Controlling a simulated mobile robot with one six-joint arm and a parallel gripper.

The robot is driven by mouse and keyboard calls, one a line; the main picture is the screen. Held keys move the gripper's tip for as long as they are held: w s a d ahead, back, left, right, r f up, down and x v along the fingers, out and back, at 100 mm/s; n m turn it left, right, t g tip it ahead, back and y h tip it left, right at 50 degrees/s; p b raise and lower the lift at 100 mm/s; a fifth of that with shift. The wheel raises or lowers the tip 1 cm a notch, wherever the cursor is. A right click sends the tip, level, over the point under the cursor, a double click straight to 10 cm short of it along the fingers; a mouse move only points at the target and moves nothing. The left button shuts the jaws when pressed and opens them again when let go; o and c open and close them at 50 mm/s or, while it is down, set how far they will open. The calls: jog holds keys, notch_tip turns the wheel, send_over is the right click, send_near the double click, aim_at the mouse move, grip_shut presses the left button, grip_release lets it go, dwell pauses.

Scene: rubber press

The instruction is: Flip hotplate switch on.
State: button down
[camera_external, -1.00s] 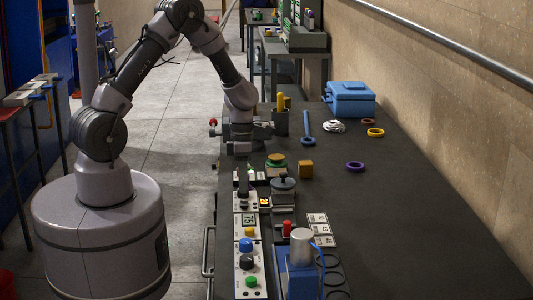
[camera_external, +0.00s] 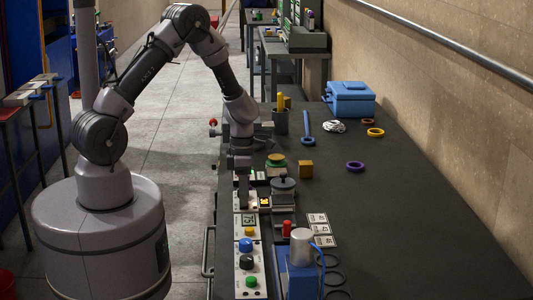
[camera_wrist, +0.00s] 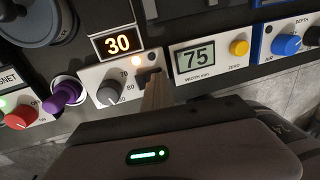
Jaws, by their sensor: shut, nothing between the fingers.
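The hotplate's white control panel (camera_wrist: 117,80) shows in the wrist view, with a grey temperature knob (camera_wrist: 108,93), a lit orange lamp (camera_wrist: 138,61) and a small dark switch (camera_wrist: 149,75) on its right. The orange display (camera_wrist: 117,42) reads 30. In the external view the round hotplate (camera_external: 283,184) stands right of my gripper. My gripper (camera_wrist: 154,82) is shut and empty. Its fingertips are at the lower edge of the switch and hide part of it; I cannot tell whether they touch it. In the external view my gripper (camera_external: 243,204) covers most of the panel.
A purple knob (camera_wrist: 65,95) and a red magnet knob (camera_wrist: 20,117) are on the left. A blue press (camera_external: 299,275) stands near the front.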

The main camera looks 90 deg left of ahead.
jog(key=shift+a+r+p, duration=0.15)
jog(key=shift+a+p, duration=0.3)
jog(key=shift+a, duration=0.25)
notch_tip(320, 180, up, 14)
jog(key=d+p, duration=0.2)
jog(key=p, duration=0.4)
jog(key=shift+d, duration=0.1)
jog(key=s+d+r+m+t+y+b, duration=0.25)
jog(key=d+m+b, duration=0.45)
jog(key=m, duration=0.6)
jog(key=s+d+r+m+t+y+b, duration=0.1)
jog(key=s+d+r+m+b, duration=0.15)
jog(key=d+m+b, duration=0.8)
jog(key=s+m+t+b, duration=0.1)
jog(key=s+m, duration=0.5)
jog(key=m, duration=1.1)
jog(key=shift+d+f+t, duration=0.3)
jog(key=shift+f+t, duration=0.05)
jog(key=shift+t, duration=0.3)
